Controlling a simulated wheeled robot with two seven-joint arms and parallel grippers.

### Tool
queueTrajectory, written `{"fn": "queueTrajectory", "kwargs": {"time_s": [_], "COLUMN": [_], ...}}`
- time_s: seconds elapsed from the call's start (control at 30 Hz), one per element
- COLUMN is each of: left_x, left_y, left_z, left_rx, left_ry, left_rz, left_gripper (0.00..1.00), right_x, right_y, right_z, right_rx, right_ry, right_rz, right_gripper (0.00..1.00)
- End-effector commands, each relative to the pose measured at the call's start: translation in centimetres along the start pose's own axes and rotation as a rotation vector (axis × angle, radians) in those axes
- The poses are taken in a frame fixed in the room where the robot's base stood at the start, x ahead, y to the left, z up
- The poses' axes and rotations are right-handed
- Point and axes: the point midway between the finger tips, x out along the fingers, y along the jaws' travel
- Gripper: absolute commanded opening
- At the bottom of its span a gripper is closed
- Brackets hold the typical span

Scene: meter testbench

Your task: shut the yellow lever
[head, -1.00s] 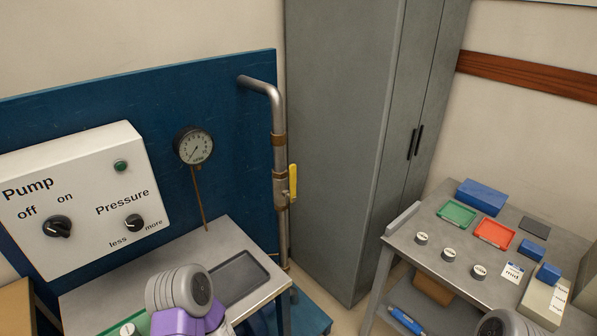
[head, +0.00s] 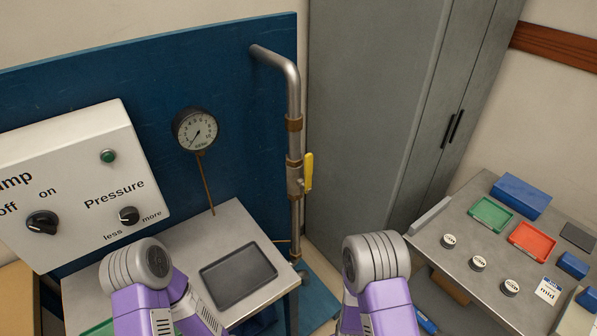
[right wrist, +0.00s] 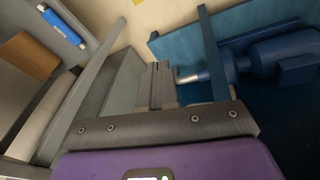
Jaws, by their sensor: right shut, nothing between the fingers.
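The yellow lever (head: 308,171) sits on a brass valve (head: 294,178) in the vertical metal pipe (head: 293,95), at the right edge of the blue panel. The lever stands upright, along the pipe. Nothing touches it in the head view. My right gripper (right wrist: 160,85) shows in the right wrist view, its fingers together and empty. It points down toward the floor area by the blue frame, and the lever is not in that view. In the head view only arm links of mine show, low in the picture. My left gripper is out of view.
A pressure gauge (head: 195,130) and a white pump control box (head: 75,185) are on the blue panel (head: 235,75). A steel table with a dark tray (head: 238,276) stands below. A grey cabinet (head: 375,110) is right of the pipe. The right table (head: 425,240) holds colored trays and weights.

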Motion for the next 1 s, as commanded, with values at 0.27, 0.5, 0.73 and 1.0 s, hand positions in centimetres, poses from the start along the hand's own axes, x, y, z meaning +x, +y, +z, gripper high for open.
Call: {"fn": "queueTrajectory", "kwargs": {"time_s": [0.27, 0.5, 0.73, 1.0], "left_x": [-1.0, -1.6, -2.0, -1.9], "left_y": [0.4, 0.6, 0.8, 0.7], "left_z": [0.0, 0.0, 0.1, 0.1], "left_rx": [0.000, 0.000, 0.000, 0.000], "left_ry": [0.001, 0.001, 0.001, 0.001], "left_rz": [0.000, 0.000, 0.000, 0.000], "left_gripper": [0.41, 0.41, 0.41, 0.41], "right_x": [-6.7, -19.8, -31.6, -34.8], "right_y": [3.3, 0.8, -3.9, -5.0], "right_z": [-13.3, -25.2, -30.3, -31.9], "right_rx": [-0.471, -0.762, -0.874, -0.890], "right_ry": [0.251, 0.507, 0.687, 0.735], "right_rz": [0.427, 0.823, 1.084, 1.161], "right_gripper": [0.00, 0.00, 0.00, 0.00]}}
